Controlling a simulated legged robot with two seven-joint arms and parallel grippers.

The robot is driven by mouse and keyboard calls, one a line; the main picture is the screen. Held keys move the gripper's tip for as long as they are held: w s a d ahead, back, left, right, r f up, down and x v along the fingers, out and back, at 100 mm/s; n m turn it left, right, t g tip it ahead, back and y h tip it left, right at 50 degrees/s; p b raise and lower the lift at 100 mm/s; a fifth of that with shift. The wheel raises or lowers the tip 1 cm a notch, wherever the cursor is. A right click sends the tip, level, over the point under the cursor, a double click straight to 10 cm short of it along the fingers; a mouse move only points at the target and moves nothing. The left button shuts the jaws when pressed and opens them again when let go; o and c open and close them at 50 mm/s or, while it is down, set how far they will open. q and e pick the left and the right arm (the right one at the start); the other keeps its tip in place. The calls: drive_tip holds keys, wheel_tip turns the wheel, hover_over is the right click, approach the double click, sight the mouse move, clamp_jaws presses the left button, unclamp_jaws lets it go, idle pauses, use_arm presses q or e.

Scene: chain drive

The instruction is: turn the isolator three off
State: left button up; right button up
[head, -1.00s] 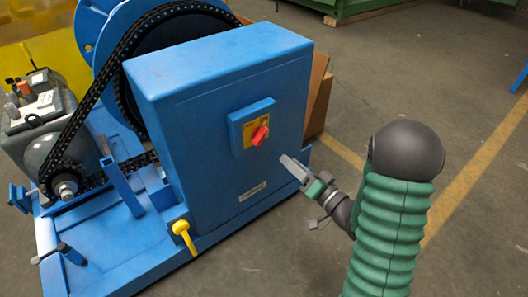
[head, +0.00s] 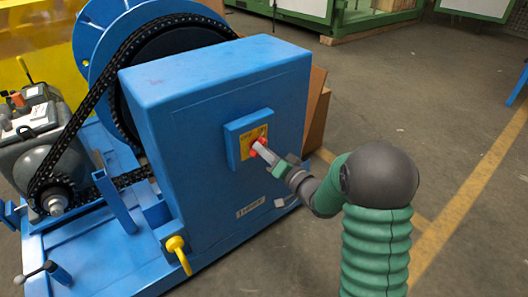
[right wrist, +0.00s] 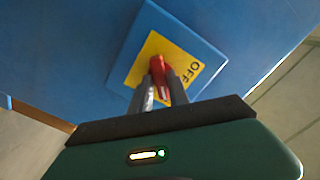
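The isolator is a blue box (head: 233,146) on the front of the blue housing, with a yellow plate (head: 246,141) and a red handle (head: 258,146). In the right wrist view the plate (right wrist: 184,56) reads OFF beside the red handle (right wrist: 157,68). My right gripper (head: 263,152) is at the handle. In the right wrist view its two grey fingers (right wrist: 160,84) lie close on either side of the handle, which looks pinched between them. The fingers partly cover the handle, so its exact angle is unclear. My left gripper is not in view.
The blue housing (head: 215,85) stands on a blue base beside a black chain (head: 88,95) and large wheel. A yellow handle (head: 178,250) sticks out at the housing's lower left corner. A grey motor (head: 40,150) stands at left. Open floor (head: 465,240) lies to the right.

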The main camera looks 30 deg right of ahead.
clamp_jaws()
drive_tip(key=shift+n, duration=0.3)
drive_tip(key=n, duration=0.8)
drive_tip(key=n+b, duration=0.1)
drive_tip(key=n, duration=0.8)
drive_tip(key=shift+s+a+f, duration=0.1)
drive_tip(key=shift+a+f, duration=0.1)
drive_tip(key=shift+n, duration=0.3)
drive_tip(key=shift+o, duration=2.3)
unclamp_jaws()
drive_tip(key=shift+r, duration=0.1)
